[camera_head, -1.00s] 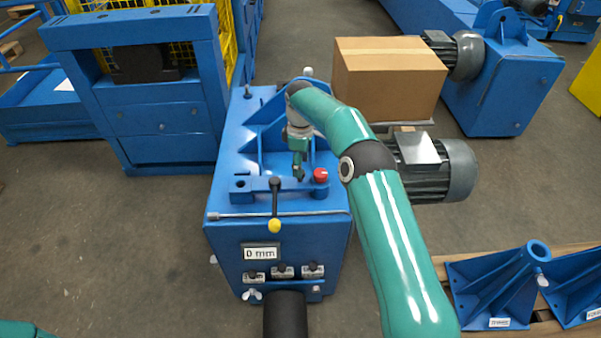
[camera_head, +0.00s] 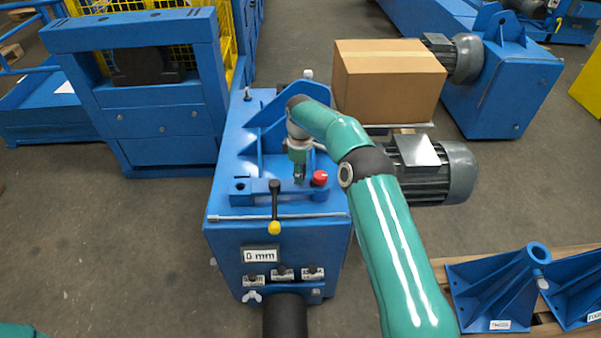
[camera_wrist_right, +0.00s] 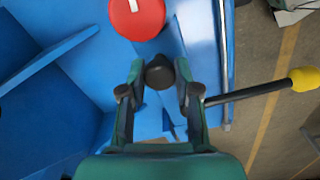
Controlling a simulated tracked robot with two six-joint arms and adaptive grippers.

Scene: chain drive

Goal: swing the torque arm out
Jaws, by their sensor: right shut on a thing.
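My right gripper (camera_head: 299,178) reaches down to the top of the blue machine housing (camera_head: 228,165). In the right wrist view, its two fingers (camera_wrist_right: 159,75) are shut on a black knob (camera_wrist_right: 160,74). The knob sits above a blue flat bar (camera_head: 250,189) on the housing; the fingers mostly hide it in the head view. I cannot tell for certain which blue part is the torque arm. A black lever with a yellow ball (camera_head: 275,228) stands left of the gripper; the ball also shows in the wrist view (camera_wrist_right: 305,78). My left gripper is out of view.
A red button (camera_head: 320,178) is close beside the right gripper, and a blue upright bracket (camera_head: 262,140) stands behind it. A grey motor (camera_head: 455,172) and a cardboard box (camera_head: 388,80) are to the right. Blue brackets (camera_head: 500,290) lie on a pallet at front right.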

